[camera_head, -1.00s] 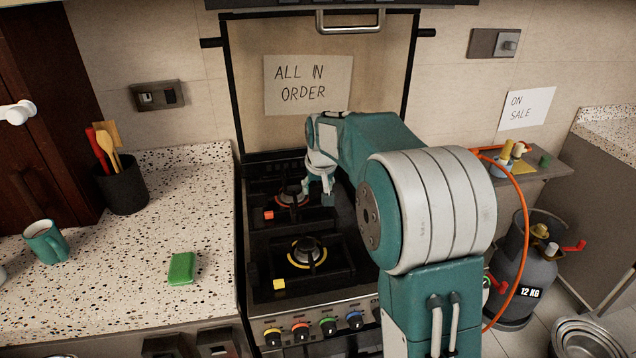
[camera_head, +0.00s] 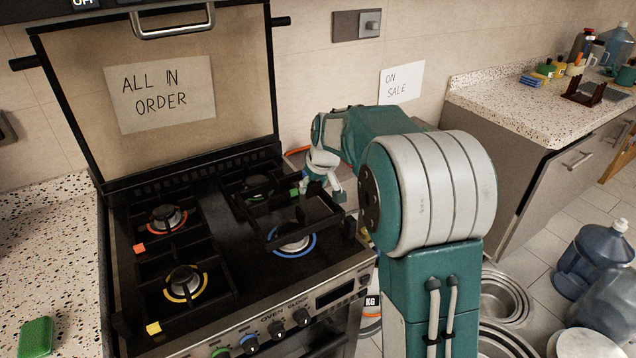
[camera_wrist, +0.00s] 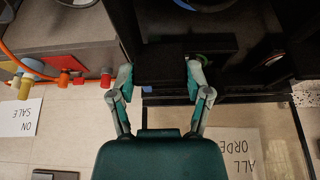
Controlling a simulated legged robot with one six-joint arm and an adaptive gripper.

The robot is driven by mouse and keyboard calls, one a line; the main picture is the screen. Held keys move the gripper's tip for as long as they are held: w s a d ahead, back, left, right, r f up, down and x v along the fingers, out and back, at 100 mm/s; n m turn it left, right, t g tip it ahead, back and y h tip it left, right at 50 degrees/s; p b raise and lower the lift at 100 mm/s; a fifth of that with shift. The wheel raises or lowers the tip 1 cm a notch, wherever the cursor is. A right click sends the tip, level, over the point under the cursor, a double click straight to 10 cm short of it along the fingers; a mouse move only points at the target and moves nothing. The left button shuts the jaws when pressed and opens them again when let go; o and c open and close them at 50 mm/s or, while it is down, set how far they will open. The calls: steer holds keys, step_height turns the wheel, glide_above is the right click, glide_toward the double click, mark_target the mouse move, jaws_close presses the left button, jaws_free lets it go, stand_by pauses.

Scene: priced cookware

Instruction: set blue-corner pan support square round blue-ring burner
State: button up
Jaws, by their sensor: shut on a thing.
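The blue-ring burner (camera_head: 294,244) is at the front right of the hob, its blue ring partly showing; a blue arc (camera_wrist: 186,4) shows at the top of the wrist view. A black pan support (camera_head: 268,236) appears over and behind this burner, overlapping it in the picture.
Red-ring (camera_head: 167,218) and yellow-ring (camera_head: 185,283) burners sit at left inside black supports. The green-ring burner (camera_head: 257,186) is behind, with a green corner (camera_head: 294,192) beside my gripper. The raised lid (camera_head: 225,60) stands behind the hob. Knobs (camera_head: 276,330) line the front.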

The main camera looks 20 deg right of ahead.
mark_target(313, 196)
steer(key=shift+a, duration=0.25)
steer(key=shift+d+f, duration=0.35)
steer(key=shift+d, duration=0.15)
steer(key=shift+d+f, duration=0.2)
steer(key=shift+f, duration=0.55)
steer(key=shift+a+f, duration=0.25)
steer(key=shift+f, duration=0.35)
steer(key=shift+a+f, duration=0.25)
steer(key=shift+f, duration=0.35)
steer(key=shift+d, duration=0.2)
steer(key=shift+d, duration=0.1)
steer(key=shift+a, duration=0.25)
steer(key=shift+d, duration=0.2)
steer(key=shift+f, duration=0.2)
